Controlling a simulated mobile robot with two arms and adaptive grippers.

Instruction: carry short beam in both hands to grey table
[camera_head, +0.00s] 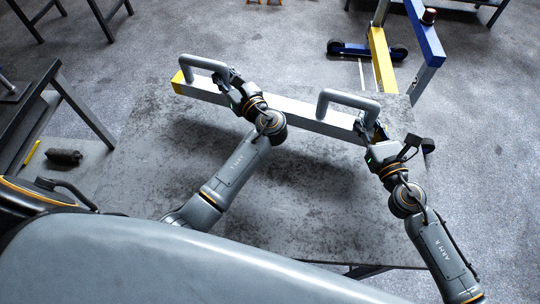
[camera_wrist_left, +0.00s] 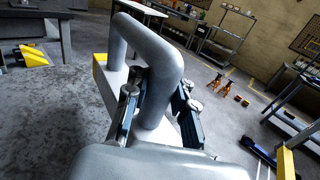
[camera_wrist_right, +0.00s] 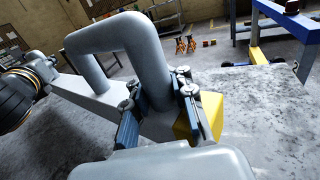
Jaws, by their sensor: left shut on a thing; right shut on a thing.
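The short beam (camera_head: 310,119) is a pale grey bar with yellow ends and two grey loop handles. It is held above the grey table (camera_head: 290,205), whose worn top lies beneath it; a shadow shows on the top. My left gripper (camera_head: 232,88) is shut on the left handle (camera_head: 205,63), and the left wrist view shows its fingers (camera_wrist_left: 160,110) on either side of one handle leg. My right gripper (camera_head: 369,133) is shut on the right handle (camera_head: 345,98). The right wrist view shows its fingers (camera_wrist_right: 160,105) around a handle leg near a yellow end (camera_wrist_right: 200,117).
A blue and yellow wheeled frame (camera_head: 385,55) stands beyond the table at the back right. Most of the table top is bare.

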